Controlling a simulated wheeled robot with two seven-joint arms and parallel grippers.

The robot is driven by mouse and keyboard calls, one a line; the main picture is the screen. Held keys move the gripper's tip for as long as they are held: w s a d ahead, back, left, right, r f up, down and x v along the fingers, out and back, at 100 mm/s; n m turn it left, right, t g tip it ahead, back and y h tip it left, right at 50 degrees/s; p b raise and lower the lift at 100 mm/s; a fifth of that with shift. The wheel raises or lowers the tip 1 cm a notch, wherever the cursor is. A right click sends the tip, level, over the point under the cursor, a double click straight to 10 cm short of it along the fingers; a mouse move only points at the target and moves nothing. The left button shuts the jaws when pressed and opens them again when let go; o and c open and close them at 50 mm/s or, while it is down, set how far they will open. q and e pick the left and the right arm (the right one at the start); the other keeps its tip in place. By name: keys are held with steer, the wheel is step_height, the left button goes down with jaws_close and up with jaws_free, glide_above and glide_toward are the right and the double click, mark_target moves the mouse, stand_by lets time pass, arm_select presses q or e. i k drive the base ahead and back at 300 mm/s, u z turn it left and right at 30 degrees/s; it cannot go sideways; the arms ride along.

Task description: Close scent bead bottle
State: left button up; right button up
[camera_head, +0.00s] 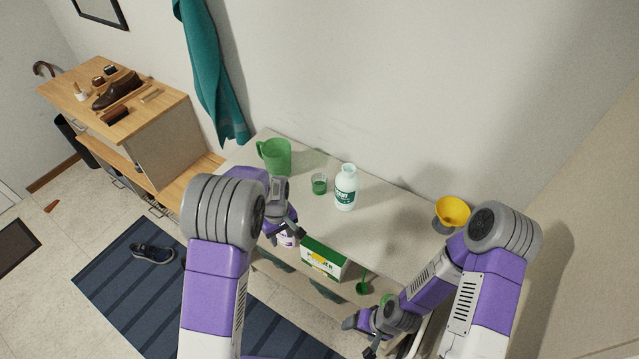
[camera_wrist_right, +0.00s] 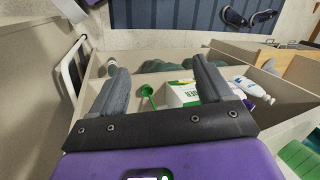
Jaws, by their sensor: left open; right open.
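The scent bead bottle (camera_head: 345,188), white with a green label, stands upright on the beige counter. Its neck is bare, with no cap seen on it. A small green cup-like piece (camera_head: 319,184), possibly its cap, stands just left of the bottle, apart from it. My left gripper (camera_head: 284,236) is open and empty by the counter's front edge, left of and nearer than the bottle. My right gripper (camera_head: 358,337) is open and low in front of the counter, well away from the bottle. Its two spread fingers show in the right wrist view (camera_wrist_right: 158,75) with nothing held.
A green pitcher (camera_head: 276,156) stands at the counter's left and a yellow bowl (camera_head: 453,210) at its right. Below the counter front are a green-white box (camera_head: 323,260), a green scoop (camera_head: 363,287) and a purple-white container (camera_head: 287,240).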

mark_target(346, 184)
steer(key=u, duration=2.15)
steer(key=i, duration=1.45)
steer(key=z, duration=3.65)
steer(key=i, duration=0.5)
